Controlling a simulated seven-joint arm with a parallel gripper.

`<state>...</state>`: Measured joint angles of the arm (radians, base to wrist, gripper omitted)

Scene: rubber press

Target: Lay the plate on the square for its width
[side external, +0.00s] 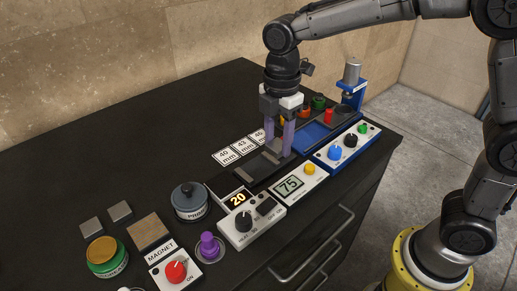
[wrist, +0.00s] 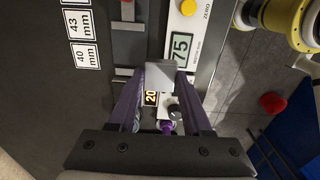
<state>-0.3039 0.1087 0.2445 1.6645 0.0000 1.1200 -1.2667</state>
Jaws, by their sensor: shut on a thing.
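A grey square plate (wrist: 160,75) is between the purple fingertips of my gripper (wrist: 158,88) in the wrist view. My gripper (side external: 278,152) is shut on it, over the dark measuring slide (side external: 262,166) in the side view. The plate is mostly hidden there, and I cannot tell if it touches the slide. White squares marked 40 mm (side external: 224,156), 43 mm (side external: 241,147) and 46 mm (side external: 257,137) lie in a row left of the gripper. The 43 mm (wrist: 81,24) and 40 mm (wrist: 86,54) squares also show in the wrist view.
The slide's display (side external: 289,185) reads 75. A blue press (side external: 335,130) is at right. The table behind the squares is clear.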

